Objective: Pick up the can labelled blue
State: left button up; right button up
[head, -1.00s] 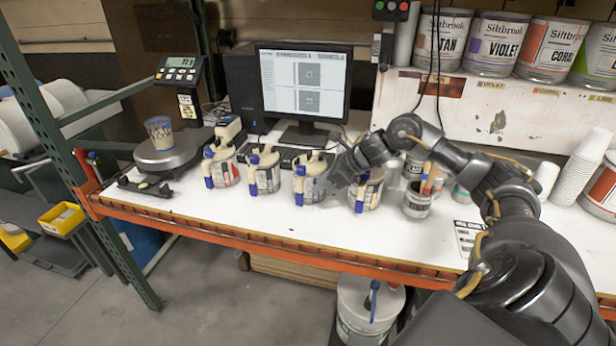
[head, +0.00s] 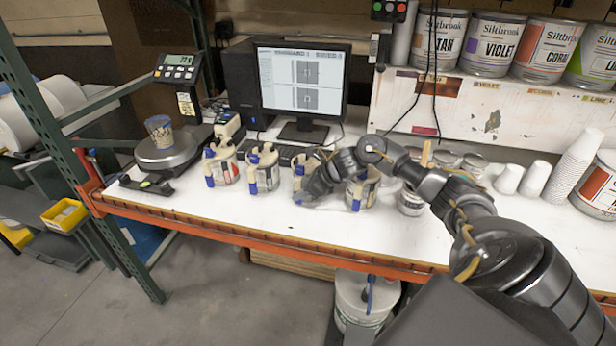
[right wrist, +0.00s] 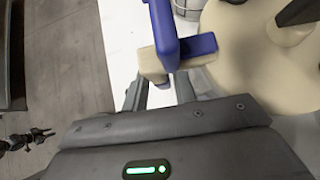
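Several colorant cans with cream lids and blue spout parts stand in a row on the white bench. In the head view they include a left can (head: 222,165), a second can (head: 262,169) and a can at the right end (head: 363,188). Their labels are too small to read, so I cannot tell which is blue. My right gripper (head: 304,190) is at the third can (head: 300,167) and hides most of it. In the right wrist view the gripper's fingers (right wrist: 160,95) are apart, close to a cream lid (right wrist: 260,60) and its blue part (right wrist: 163,30).
A scale (head: 168,150) with a small cup stands at the left. A monitor (head: 303,82) and keyboard are behind the cans. Paper cups (head: 572,168) and small tins stand at the right. Large paint cans (head: 495,45) line the shelf. The bench's orange front edge (head: 250,238) is close.

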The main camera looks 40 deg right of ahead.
grip_shut()
dwell(1.2)
jog(key=shift+w+d+r, duration=0.1)
jog(key=shift+w, duration=0.05)
